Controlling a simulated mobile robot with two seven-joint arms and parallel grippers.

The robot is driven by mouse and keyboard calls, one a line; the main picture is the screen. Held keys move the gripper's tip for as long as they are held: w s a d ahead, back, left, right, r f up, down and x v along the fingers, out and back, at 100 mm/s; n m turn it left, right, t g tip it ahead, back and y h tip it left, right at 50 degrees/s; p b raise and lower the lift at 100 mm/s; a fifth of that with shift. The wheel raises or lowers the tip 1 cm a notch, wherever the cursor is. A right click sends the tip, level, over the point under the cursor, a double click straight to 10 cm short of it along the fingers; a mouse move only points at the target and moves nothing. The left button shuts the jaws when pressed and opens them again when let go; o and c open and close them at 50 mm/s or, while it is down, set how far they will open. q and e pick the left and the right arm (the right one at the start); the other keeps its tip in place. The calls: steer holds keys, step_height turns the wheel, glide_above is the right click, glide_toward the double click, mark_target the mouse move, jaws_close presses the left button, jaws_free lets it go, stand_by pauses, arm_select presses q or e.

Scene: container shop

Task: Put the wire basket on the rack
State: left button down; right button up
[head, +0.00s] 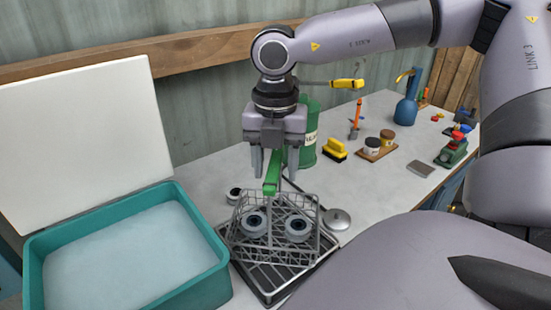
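The wire basket (317,240) is grey, with a tall green-topped handle (271,187), and holds two round grey parts with dark centres (297,228). It is over the dark-framed rack (262,290) at the bottom centre; I cannot tell whether its base fully rests on the slats. My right gripper (274,176) points down above the basket. Its two fingers stand apart on either side of the green grip, with visible gaps, so it looks open. My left gripper is not in view.
A teal tub (125,290) of pale liquid, with a raised white lid (85,135), stands left. A round metal lid (337,219) lies beside the basket.

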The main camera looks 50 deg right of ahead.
step_height(320, 180, up, 12)
steer(key=shift+r, duration=0.15)
stand_by(0.4)
steer(key=shift+s, duration=0.1)
stand_by(0.5)
